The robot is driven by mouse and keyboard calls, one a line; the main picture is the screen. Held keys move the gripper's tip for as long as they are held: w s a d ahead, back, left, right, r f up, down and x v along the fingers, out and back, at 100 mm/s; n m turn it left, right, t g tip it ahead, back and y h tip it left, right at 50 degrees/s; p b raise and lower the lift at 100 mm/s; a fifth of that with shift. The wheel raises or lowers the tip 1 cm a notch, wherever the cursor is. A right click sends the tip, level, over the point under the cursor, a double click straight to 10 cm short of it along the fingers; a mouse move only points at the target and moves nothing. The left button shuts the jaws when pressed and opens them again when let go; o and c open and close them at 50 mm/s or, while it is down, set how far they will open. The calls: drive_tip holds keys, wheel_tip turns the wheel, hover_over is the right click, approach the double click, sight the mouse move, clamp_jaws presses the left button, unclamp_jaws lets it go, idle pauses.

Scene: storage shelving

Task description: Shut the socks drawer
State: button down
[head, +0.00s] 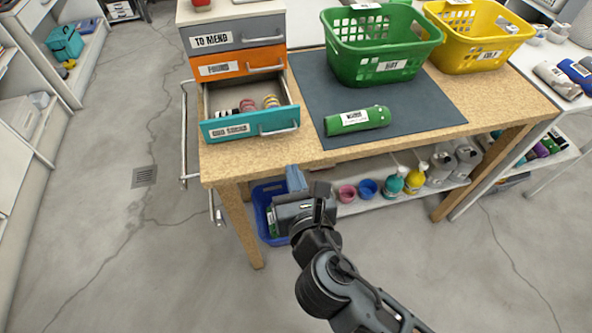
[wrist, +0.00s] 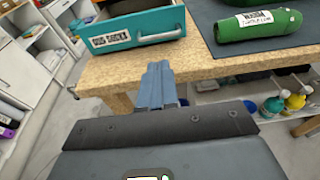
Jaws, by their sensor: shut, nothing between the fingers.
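The socks drawer (head: 254,122) is the teal bottom drawer of a small drawer unit on the workbench. Its label seems to read "ODD SOCKS". It stands pulled open, with several rolled, coloured items inside, and has a pale bar handle on the right of its front. In the wrist view the teal drawer front (wrist: 108,27) shows at the top, with its handle. My gripper (head: 295,178) is in front of the bench edge, below and apart from the drawer. Its fingers (wrist: 158,72) are together and hold nothing.
Above it, the orange drawer (head: 222,68) and the grey "TO MEND" drawer (head: 250,32) are shut. Green (head: 385,45) and yellow (head: 478,35) baskets stand behind. The workbench edge (head: 400,145) lies close to my gripper.

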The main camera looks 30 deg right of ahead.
approach(271, 100)
drive_tip(key=s, duration=0.1)
drive_tip(key=s+f, duration=0.1)
drive_tip(key=s+a+f, duration=0.1)
drive_tip(key=s, duration=0.1)
drive_tip(key=shift+a+p, duration=0.15)
drive_tip(key=shift+p, duration=0.2)
drive_tip(key=r+x, duration=0.1)
drive_tip(key=x, duration=0.3)
drive_tip(key=p+x, duration=0.1)
drive_tip(key=x, duration=0.3)
drive_tip(key=r+x, duration=0.1)
drive_tip(key=x, duration=0.4)
drive_tip(key=shift+w+r+p, duration=0.25)
drive_tip(key=shift+r+p, duration=0.05)
drive_tip(key=shift+r, duration=0.1)
drive_tip(key=shift+w, duration=0.3)
drive_tip(key=shift+w+r, duration=0.1)
drive_tip(key=shift+r, duration=0.1)
